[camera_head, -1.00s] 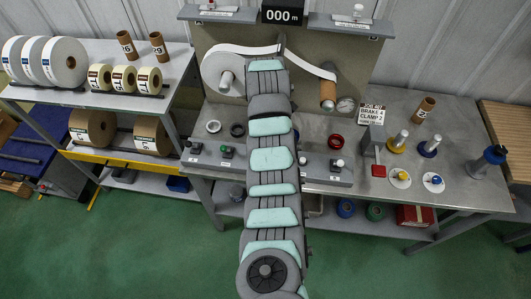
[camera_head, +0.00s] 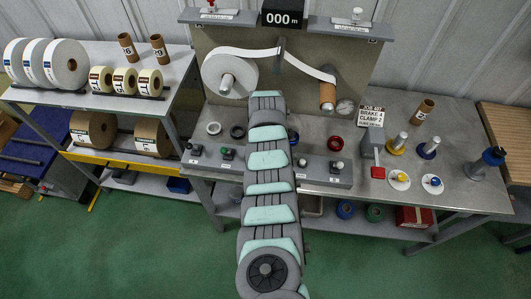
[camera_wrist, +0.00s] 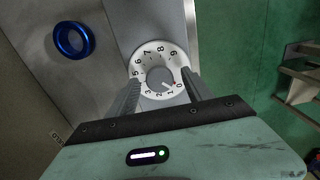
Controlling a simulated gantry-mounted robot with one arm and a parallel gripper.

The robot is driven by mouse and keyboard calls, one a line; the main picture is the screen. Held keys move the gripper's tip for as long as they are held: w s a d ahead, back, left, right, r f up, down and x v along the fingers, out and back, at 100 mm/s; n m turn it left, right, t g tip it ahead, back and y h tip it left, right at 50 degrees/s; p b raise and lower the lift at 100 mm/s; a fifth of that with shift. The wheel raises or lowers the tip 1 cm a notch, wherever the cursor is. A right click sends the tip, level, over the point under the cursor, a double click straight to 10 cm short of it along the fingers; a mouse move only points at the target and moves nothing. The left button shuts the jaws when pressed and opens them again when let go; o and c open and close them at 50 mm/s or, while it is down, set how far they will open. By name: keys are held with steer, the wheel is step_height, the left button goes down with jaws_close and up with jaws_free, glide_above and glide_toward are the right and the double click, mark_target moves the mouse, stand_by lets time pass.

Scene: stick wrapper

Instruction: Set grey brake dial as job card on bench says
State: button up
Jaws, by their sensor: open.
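The grey brake dial (camera_wrist: 160,78) shows in the wrist view as a round grey knob on a white number ring, set in a grey panel. A white line on the knob points to the lower right, near 1 and 0, with a small red mark beside it. My gripper (camera_wrist: 160,80) is open, one finger on each side of the knob; I cannot tell whether they touch it. In the head view my arm hides the dial and the gripper. The job card (camera_head: 371,114) stands on the bench and reads JOB 407, BRAKE 4, CLAMP 2; its bottom line is too small to read.
A blue ring (camera_wrist: 73,40) lies on the bench beside the panel. A white roll (camera_head: 222,76) and a brown core (camera_head: 327,94) are on the upright board behind. A red ring (camera_head: 336,143) and several spindles stand right on the bench.

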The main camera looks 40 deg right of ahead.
jaws_close()
stand_by(0.8)
